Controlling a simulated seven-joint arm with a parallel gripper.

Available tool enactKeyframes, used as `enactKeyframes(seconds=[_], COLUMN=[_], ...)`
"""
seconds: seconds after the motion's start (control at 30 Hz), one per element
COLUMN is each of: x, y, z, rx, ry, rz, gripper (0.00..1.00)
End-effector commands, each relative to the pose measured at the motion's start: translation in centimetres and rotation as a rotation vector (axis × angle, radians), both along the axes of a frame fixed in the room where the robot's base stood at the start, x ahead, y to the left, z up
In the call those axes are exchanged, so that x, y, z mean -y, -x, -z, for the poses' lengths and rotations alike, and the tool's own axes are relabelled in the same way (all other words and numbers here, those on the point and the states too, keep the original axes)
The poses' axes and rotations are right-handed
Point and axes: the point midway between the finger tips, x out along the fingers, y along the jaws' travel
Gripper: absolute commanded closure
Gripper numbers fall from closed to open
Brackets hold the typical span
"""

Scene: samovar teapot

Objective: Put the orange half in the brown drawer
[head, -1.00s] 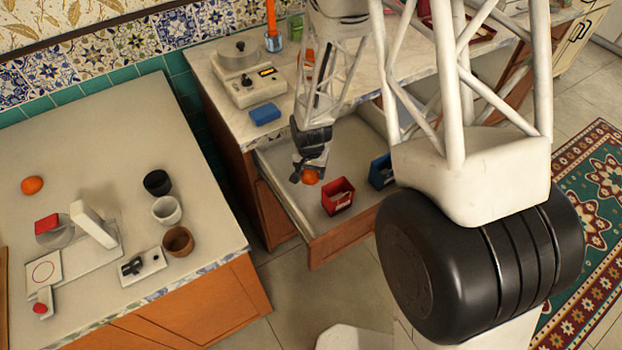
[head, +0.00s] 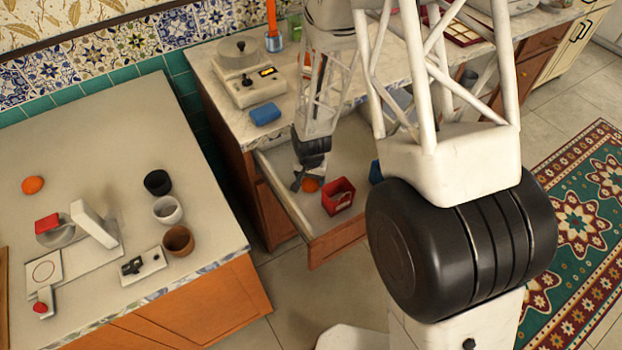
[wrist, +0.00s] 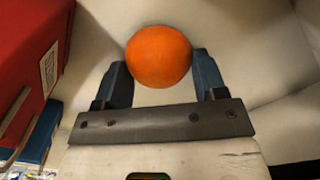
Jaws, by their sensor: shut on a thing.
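The orange half (wrist: 158,56) sits between the two fingers of my gripper (wrist: 160,80) in the wrist view, its round peel side showing. My gripper is shut on it. In the head view my gripper (head: 310,182) is low inside the open brown drawer (head: 337,241), with the orange half (head: 311,186) at its fingertips. I cannot tell whether the orange half touches the drawer floor. Its cut side is hidden.
A red box (head: 338,196) stands in the drawer just right of my gripper, also large at the left of the wrist view (wrist: 30,50). A blue box (head: 376,171) is further right, partly hidden by my arm. A blue sponge-like block (head: 266,114) lies on the counter above.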

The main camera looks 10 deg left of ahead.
Motion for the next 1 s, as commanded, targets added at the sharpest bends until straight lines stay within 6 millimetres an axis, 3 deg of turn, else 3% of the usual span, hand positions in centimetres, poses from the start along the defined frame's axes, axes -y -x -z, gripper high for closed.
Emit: enactKeyframes(seconds=[0.57, 0.6, 0.73, 1.0], x=[-0.03, -0.03, -0.03, -0.02], y=[-0.04, -0.06, -0.05, -0.04], z=[0.66, 0.64, 0.63, 0.63], rx=[0.001, 0.001, 0.001, 0.001], ry=[0.000, -0.001, 0.000, 0.000], rz=[0.000, 0.000, 0.000, 0.000], gripper=[0.60, 0.30, 0.11, 0.09])
